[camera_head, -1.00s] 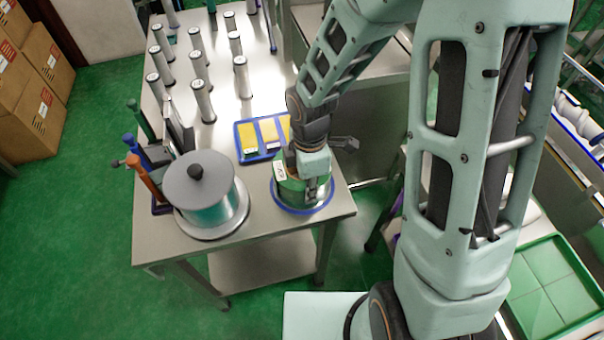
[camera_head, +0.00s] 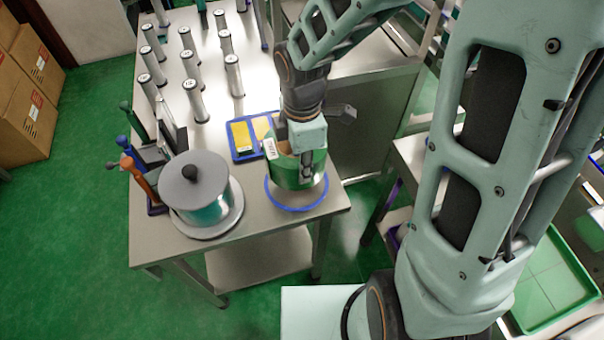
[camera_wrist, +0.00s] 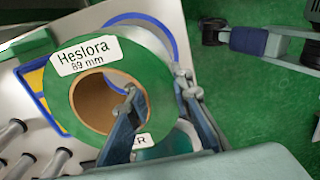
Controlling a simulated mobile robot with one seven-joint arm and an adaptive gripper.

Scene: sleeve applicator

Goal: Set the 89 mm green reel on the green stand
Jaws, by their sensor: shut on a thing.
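The green reel (camera_head: 290,174) is in my gripper (camera_head: 307,172), a little above the table over a blue ring (camera_head: 290,206). In the wrist view, the reel (camera_wrist: 64,98) carries a white label reading "Heslora 89 mm" and has a brown inner bore. My gripper (camera_wrist: 157,88) is shut on the reel's wall, one finger inside the bore and one outside. The blue ring (camera_wrist: 172,40) shows partly behind the reel there. I cannot make out a green stand in either view.
A grey-lidded pot (camera_head: 199,193) stands just left of the reel. A blue tray with yellow pads (camera_head: 240,137) lies behind it. Several upright grey sleeves (camera_head: 194,98) fill the back of the table. A green tray (camera_head: 548,282) is at the right.

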